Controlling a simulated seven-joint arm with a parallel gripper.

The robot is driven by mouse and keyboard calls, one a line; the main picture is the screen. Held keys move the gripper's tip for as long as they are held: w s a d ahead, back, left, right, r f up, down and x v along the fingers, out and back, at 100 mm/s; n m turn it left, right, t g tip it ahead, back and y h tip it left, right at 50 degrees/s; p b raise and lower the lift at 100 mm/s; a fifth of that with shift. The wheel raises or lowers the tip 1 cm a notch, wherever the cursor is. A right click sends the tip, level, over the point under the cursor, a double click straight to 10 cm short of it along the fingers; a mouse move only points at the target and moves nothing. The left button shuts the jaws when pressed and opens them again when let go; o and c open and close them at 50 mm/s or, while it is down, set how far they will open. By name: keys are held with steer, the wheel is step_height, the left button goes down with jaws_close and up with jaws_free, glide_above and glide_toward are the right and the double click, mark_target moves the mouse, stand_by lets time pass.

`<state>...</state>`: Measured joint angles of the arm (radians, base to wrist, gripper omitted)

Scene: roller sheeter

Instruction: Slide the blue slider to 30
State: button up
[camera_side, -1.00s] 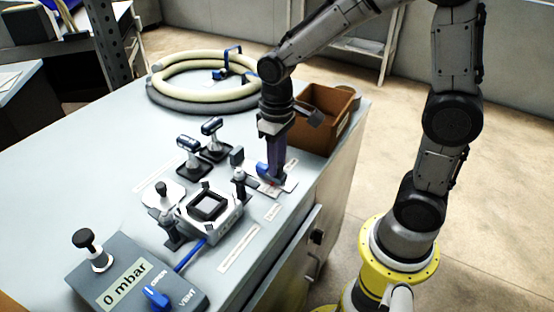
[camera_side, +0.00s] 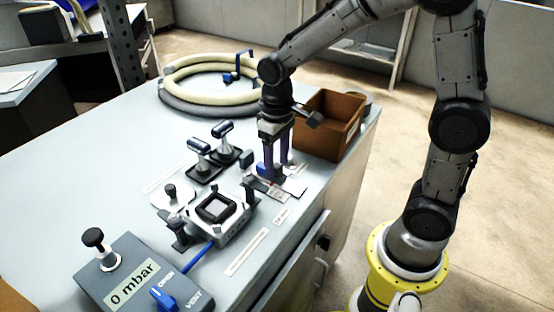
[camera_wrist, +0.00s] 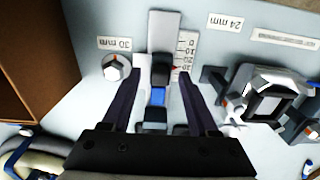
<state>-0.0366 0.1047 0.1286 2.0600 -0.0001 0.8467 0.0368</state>
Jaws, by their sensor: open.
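The blue slider (camera_wrist: 157,97) shows in the wrist view as a blue block with dark parts on a pale grey rail (camera_wrist: 163,30). A printed scale (camera_wrist: 186,48) runs beside the rail, with a small red pointer (camera_wrist: 173,68) at its high-number end, near the 20 and 30 marks; the exact reading is too small to tell. My gripper (camera_wrist: 160,80) is open, with one dark finger on each side of the slider and visible gaps. In the side view my gripper (camera_side: 277,173) stands low over the slider (camera_side: 262,169), partly hiding it.
A brown open box (camera_side: 332,125) stands close behind my gripper. A white knob (camera_wrist: 116,68) and a clamp fixture (camera_side: 215,212) flank the rail. Coiled hoses (camera_side: 210,83) lie at the back; a grey control box (camera_side: 130,270) sits in front.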

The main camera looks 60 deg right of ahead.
mark_target(277, 165)
steer(key=shift+r, duration=0.1)
step_height(277, 165, up, 14)
stand_by(0.5)
steer(key=s+d+r+t, duration=0.1)
steer(key=s+r+t, duration=0.2)
steer(key=s, duration=0.8)
steer(key=s+f+t, duration=0.2)
steer(key=s+f, duration=0.3)
steer(key=f, duration=0.1)
steer(key=shift+s+f+t, duration=0.15)
steer(key=shift+f+t, duration=0.15)
